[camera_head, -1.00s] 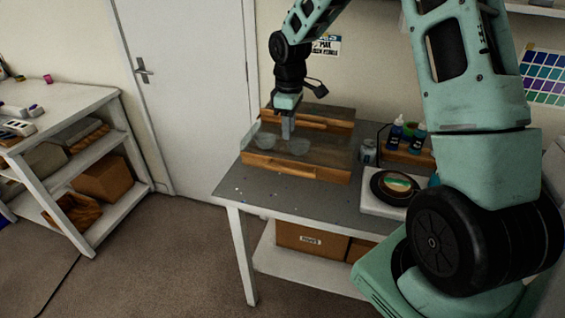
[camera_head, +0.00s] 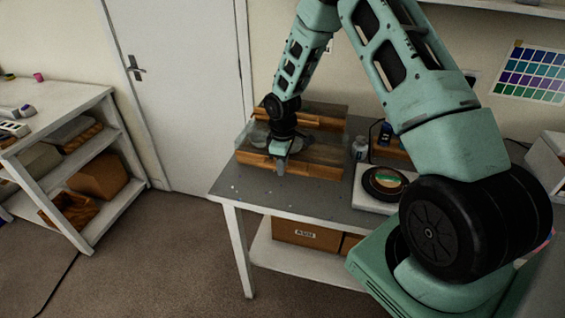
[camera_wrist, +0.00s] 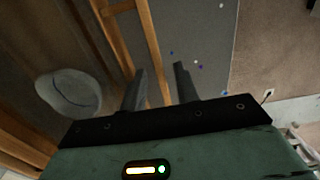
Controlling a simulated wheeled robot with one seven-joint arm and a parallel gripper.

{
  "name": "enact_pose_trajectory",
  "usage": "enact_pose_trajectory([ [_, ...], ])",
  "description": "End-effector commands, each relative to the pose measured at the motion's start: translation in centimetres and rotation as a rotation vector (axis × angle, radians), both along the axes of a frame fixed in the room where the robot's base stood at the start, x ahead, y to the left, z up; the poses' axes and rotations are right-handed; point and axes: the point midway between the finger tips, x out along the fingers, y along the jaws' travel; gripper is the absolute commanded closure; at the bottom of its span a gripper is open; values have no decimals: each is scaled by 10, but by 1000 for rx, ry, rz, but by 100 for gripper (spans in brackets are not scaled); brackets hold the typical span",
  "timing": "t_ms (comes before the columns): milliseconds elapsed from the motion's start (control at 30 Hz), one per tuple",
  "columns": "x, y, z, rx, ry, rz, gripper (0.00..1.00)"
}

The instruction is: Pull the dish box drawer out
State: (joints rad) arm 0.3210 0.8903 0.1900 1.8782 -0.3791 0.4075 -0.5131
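The dish box (camera_head: 325,169), wood with a dark see-through top, stands on the grey table. In the head view my gripper (camera_head: 279,170) points down at its front edge, near the middle of the front board. In the wrist view, two pale wooden strips (camera_wrist: 154,50) run side by side along the front of the box, joined by a short crosspiece. My gripper (camera_wrist: 160,82) is open, with one finger on either side of the outer strip. Whether the fingers touch the wood cannot be told. A round clear dish (camera_wrist: 70,92) lies to the left.
The grey table (camera_head: 245,190) is free in front of the box, apart from small specks. A white block with a black round plate (camera_head: 386,183) stands to the right, with bottles (camera_head: 360,149) behind. A cardboard box (camera_head: 305,233) sits on the shelf below.

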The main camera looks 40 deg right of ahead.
Motion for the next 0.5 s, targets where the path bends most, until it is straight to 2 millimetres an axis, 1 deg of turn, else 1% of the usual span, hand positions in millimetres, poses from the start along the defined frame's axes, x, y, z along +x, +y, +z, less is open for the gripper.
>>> enact_pose_trajectory([
  [100, 0, 0, 0, 0, 0, 0, 69],
  [133, 0, 0, 0, 0, 0, 0, 75],
  [167, 0, 0, 0, 0, 0, 0, 83],
  [200, 0, 0, 0, 0, 0, 0, 94],
  [233, 0, 0, 0, 0, 0, 0, 100],
  [400, 0, 1, 0, 0, 0, 0, 100],
  [500, -5, 9, -1, 0, 1, 3, 100],
])
